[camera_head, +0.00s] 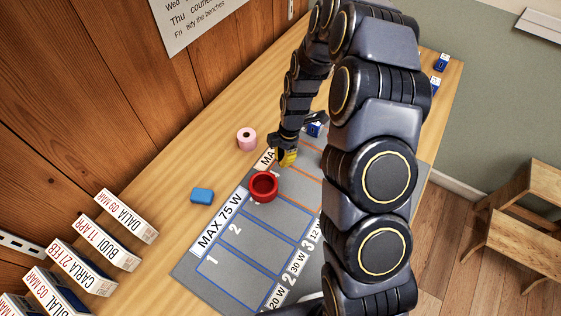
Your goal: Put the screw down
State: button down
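My gripper (287,157) points down over the far part of the grey mat (196,277), just beyond a round red dish (264,198). Yellow shows at the gripper's tip. Whether this is finger pads or something held is too small to tell. I cannot make out a screw anywhere; it may be hidden by the gripper or the arm. The red dish stands on the mat's left edge, by the "MAX 75 W" label (218,223), and no screw can be made out in it.
A pink roll (246,139) and a blue block (202,196) lie left of the mat on the wooden bench (174,207). Several named boxes (102,241) line the wall side. A blue-and-white box (314,129) stands behind the gripper. My arm covers the mat's right part.

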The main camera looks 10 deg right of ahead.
aim_at(279, 168)
jog(key=w+f, duration=0.2)
jog(key=shift+f, duration=0.3)
jog(key=shift+w+f, duration=0.15)
jog(key=shift+f, duration=1.45)
jog(key=shift+f, duration=0.1)
jog(key=c, duration=1.2)
grip_release()
jog(key=shift+o, duration=0.2)
